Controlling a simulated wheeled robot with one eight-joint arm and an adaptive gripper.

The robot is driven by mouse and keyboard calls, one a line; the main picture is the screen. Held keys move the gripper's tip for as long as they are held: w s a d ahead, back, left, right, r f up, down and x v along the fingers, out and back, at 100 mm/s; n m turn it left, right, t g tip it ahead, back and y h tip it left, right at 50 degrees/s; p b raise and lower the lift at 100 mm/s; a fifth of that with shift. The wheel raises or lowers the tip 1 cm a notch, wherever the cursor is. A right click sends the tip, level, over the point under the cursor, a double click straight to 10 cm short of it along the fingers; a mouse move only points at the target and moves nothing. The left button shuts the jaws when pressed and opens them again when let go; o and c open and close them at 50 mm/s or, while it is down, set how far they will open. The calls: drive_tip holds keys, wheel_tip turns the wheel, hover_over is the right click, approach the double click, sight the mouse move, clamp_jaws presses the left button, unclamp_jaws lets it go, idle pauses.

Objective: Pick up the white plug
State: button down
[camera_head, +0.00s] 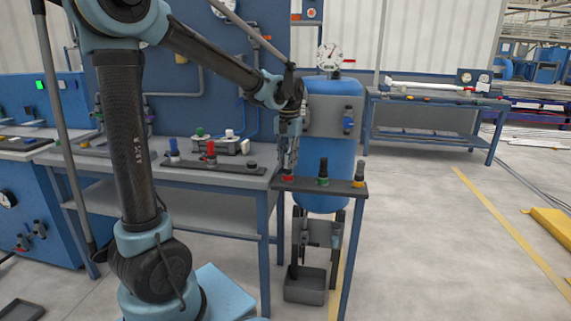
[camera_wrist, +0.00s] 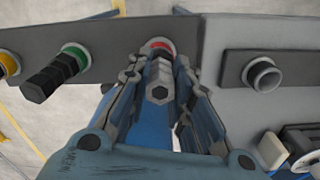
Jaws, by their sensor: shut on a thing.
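My gripper (camera_head: 289,160) points down over the narrow dark shelf (camera_head: 305,185). Its fingers are closed around a grey hex-ended plug, which shows between them in the wrist view (camera_wrist: 159,88). A red ring (camera_wrist: 158,46) sits at the far end of this plug, on the shelf; it also shows in the head view (camera_head: 288,178). The plug looks seated at the ring or just touching it; I cannot tell which. A small white piece (camera_head: 245,146) stands on the table behind. I cannot tell whether that piece or the held grey plug is the white plug.
The table (camera_head: 95,168) carries a red fitting (camera_head: 210,152) and other parts. A blue tank (camera_head: 325,130) stands close behind.

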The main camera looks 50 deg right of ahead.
wheel_tip(320, 180, up, 10)
drive_tip(key=shift+f, duration=0.15)
idle(0.3)
wheel_tip(320, 180, up, 8)
idle(1.3)
drive_tip(key=shift+s, duration=0.1)
